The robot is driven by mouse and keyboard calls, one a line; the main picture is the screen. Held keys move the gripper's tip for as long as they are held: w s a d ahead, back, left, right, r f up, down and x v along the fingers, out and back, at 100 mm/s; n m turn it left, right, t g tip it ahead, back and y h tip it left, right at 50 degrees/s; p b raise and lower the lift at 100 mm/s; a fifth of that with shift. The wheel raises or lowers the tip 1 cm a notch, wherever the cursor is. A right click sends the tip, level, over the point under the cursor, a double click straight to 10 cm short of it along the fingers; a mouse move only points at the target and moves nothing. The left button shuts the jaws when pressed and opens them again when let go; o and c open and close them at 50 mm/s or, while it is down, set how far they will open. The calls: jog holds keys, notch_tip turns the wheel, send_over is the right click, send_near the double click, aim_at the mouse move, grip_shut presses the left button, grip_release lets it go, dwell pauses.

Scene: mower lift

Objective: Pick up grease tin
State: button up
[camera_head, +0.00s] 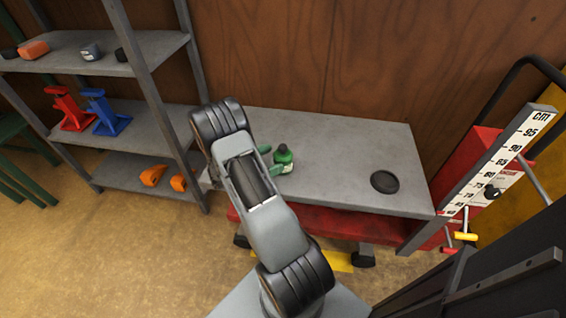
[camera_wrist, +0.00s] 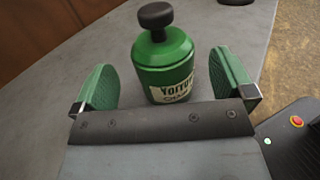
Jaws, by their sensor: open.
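The green grease tin (camera_head: 283,156) with a black knob on top and a pale label stands upright on the grey lift table. In the wrist view the tin (camera_wrist: 163,68) stands between the two green finger pads of my gripper (camera_wrist: 172,88), with a visible gap on each side. My gripper (camera_head: 271,160) is open around the tin at the table's left part. In the head view my arm hides part of the table and most of my gripper.
The grey table top (camera_head: 335,150) is mostly clear; a dark round disc (camera_head: 384,181) lies at its right. A shelf (camera_head: 95,55) with red (camera_head: 66,108) and blue (camera_head: 104,112) jack stands is at left. A cm scale (camera_head: 500,160) stands at right.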

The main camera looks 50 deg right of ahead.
aim_at(283, 155)
jog(key=shift+x, duration=2.2)
jog(key=shift+c, duration=0.2)
jog(key=c, duration=1.2)
